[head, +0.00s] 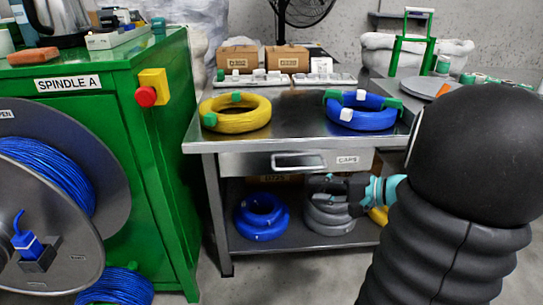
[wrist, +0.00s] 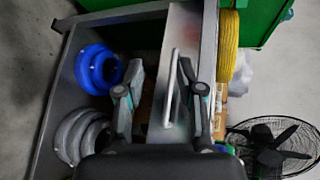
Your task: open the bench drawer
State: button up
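The bench drawer (head: 245,163) is a grey metal front under the bench top, with a "CAPS" label and a bar handle (head: 298,161). It looks shut, flush with the bench. My gripper (head: 320,188) is in front of the bench, a little below and right of the handle in the head view. In the wrist view my gripper (wrist: 160,68) is open, one finger on each side of the picture. The drawer handle (wrist: 172,88) shows between the fingers, nearer the right one. Nothing is held, and I see no clear contact with the handle.
The bench (head: 285,130) carries a yellow coil (head: 236,114) and a blue coil (head: 360,112). Blue coils (head: 261,216) and grey coils (head: 328,217) lie on the lower shelf. A green cabinet (head: 130,120) with a cable spool stands left. Floor shows between cabinet and bench.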

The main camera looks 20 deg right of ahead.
aim_at(303, 169)
jog(key=d+m+t+h, duration=0.15)
jog(key=d+t, duration=0.25)
jog(key=d, duration=0.4)
jog(key=shift+m+g, duration=0.3)
jog(key=shift+m, duration=0.15)
jog(key=x, duration=1.4)
jog(key=shift+w+a+f, duration=0.15)
jog(key=shift+w+f, duration=0.05)
grip_shut()
